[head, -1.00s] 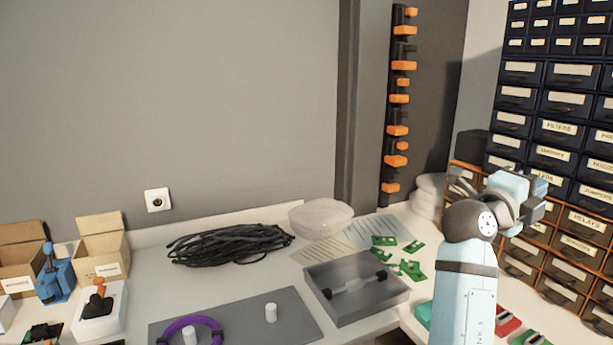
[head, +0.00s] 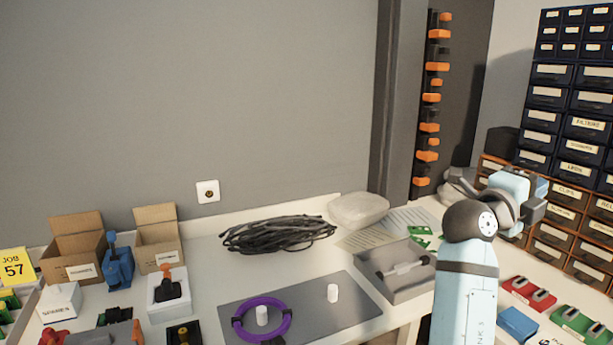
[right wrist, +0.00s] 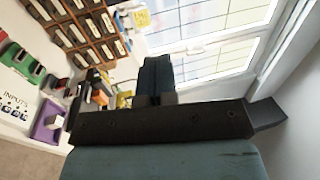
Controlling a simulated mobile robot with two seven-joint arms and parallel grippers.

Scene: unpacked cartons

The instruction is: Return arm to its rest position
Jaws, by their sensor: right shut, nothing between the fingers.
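My right arm rises at the right of the head view, pale blue with a dark elbow, and folds away over the right end of the bench. My left gripper is in neither view.
A drawer cabinet (head: 568,145) stands close to the right arm. The white bench holds a grey tray (head: 400,290), a grey mat (head: 350,311) with a purple ring (head: 285,325), a black cable coil (head: 275,235) and open cartons (head: 75,262). A window (right wrist: 215,50) shows in the wrist view.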

